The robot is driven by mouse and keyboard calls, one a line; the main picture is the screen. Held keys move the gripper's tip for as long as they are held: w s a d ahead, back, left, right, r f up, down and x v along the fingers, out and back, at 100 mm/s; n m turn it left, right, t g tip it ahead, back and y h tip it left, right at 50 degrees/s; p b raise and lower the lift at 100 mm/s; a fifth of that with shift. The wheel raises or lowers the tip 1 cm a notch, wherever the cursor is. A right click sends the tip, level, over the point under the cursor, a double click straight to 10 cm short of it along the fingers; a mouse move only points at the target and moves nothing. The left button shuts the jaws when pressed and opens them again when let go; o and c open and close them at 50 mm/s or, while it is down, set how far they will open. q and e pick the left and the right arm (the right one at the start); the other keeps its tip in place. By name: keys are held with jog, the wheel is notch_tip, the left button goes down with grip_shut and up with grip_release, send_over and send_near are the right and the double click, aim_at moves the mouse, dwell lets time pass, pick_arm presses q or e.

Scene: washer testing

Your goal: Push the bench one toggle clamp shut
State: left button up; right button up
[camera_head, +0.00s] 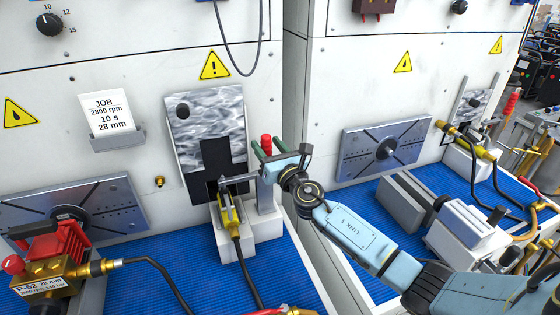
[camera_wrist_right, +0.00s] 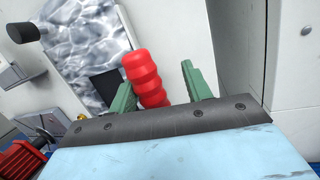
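The toggle clamp's red ribbed handle (camera_head: 266,143) stands upright at the near bench, beside the dark slot in its panel. Its grey arm (camera_head: 238,180) reaches left over a brass fitting (camera_head: 229,212) with a black hose, on a white block (camera_head: 236,240). My right gripper (camera_head: 268,150) is at the handle, with its green fingers open. In the right wrist view the red handle (camera_wrist_right: 144,80) stands between the fingers (camera_wrist_right: 158,88), with a visible gap on the right side. The clamp's lower linkage is partly hidden behind my gripper. My left gripper is not in view.
A brass pump with a red part (camera_head: 62,245) sits at the lower left. A job card (camera_head: 106,112) hangs on the white panel. The second bench at right has a vise (camera_head: 462,232) and another red handle (camera_head: 511,103). Blue mat (camera_head: 190,275) shows between hoses.

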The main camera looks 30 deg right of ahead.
jog(key=s+f, duration=0.2)
jog(key=s, duration=1)
jog(key=shift+s+d+b, duration=0.2)
jog(key=shift+d+b, duration=0.1)
jog(key=shift+b, duration=0.05)
jog(key=shift+f, duration=0.1)
